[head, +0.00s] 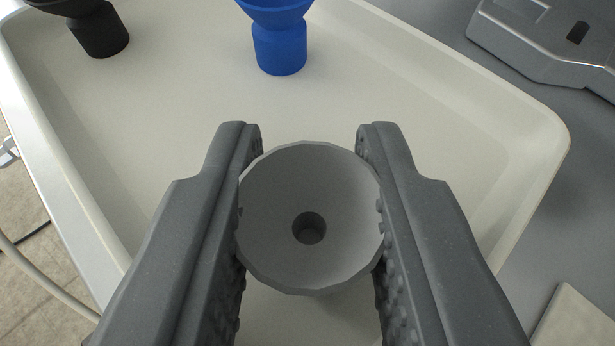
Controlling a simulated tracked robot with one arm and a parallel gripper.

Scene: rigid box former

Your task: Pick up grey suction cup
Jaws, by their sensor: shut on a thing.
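The grey suction cup (275,255) is a wide grey bowl with a dark round hole at its centre. It sits between the two dark grey fingers of my gripper (310,180), touching both at its sides. My gripper is shut on it, with the cup's open face toward the camera. The lower part of the cup is hidden beneath its rim. The cup is over the cream tray (180,90); I cannot tell whether it still touches the tray floor.
A blue suction cup (280,45) stands in the tray at the top centre, and a black one (100,32) at the top left; both are cut off. A grey metal part (545,45) lies outside the tray at the top right. The tray floor between is clear.

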